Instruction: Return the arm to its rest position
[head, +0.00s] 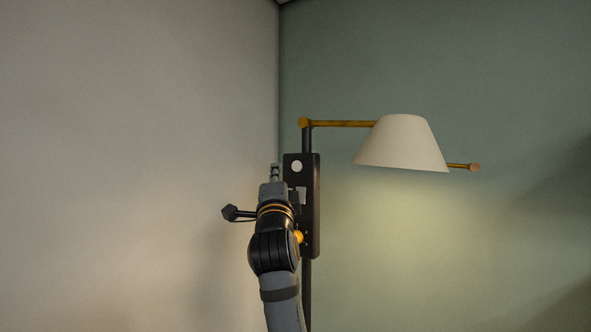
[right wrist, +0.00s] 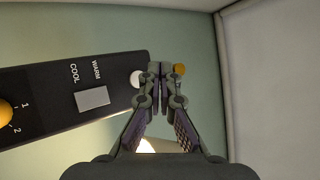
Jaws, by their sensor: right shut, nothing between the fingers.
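My right arm rises from the bottom of the head view, and its gripper (head: 275,170) is raised in front of a wall lamp's dark control panel (head: 312,215). In the right wrist view the gripper (right wrist: 166,70) has its fingertips together with nothing between them. The fingertips overlap the panel's end beside a round white button (right wrist: 137,78); I cannot tell whether they touch it. The panel also carries a grey rocker switch (right wrist: 92,98) marked WARM and COOL, and a yellow knob (right wrist: 4,112) with numbers. My left gripper is not in view.
The lamp's cream shade (head: 403,145) hangs from a brass arm (head: 340,123) to the right and is lit. A dark pole (head: 307,290) runs below the panel. A plain wall (head: 130,150) lies to the left, a green wall (head: 500,90) behind.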

